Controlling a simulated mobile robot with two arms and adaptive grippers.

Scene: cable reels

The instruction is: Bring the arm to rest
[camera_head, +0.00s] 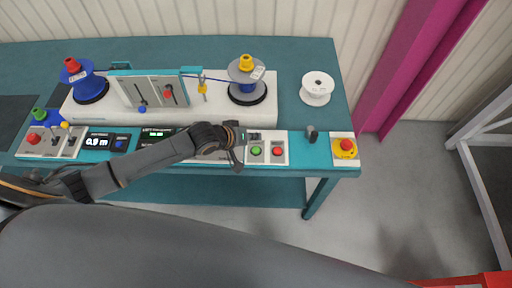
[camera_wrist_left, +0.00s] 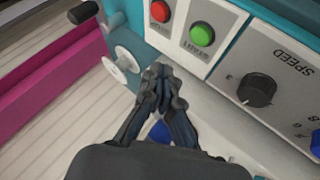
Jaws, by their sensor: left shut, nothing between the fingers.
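My left arm (camera_head: 150,153) reaches in from the left across the front of the teal workbench (camera_head: 335,120). My left gripper (camera_head: 238,157) hangs over the front controls, just left of the green and red button panel. In the wrist view my left gripper (camera_wrist_left: 160,78) is shut and empty, its fingertips together. The green button (camera_wrist_left: 202,35) and red button (camera_wrist_left: 160,11) lie beyond the tips, apart from them. My right gripper is not in view.
A blue reel (camera_head: 88,84) and a grey reel (camera_head: 240,72) sit on the white machine. A white spool (camera_head: 317,86) and an emergency stop (camera_head: 346,145) stand at the right. A magenta post (camera_head: 395,70) rises beyond the bench. Floor at right is mostly clear.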

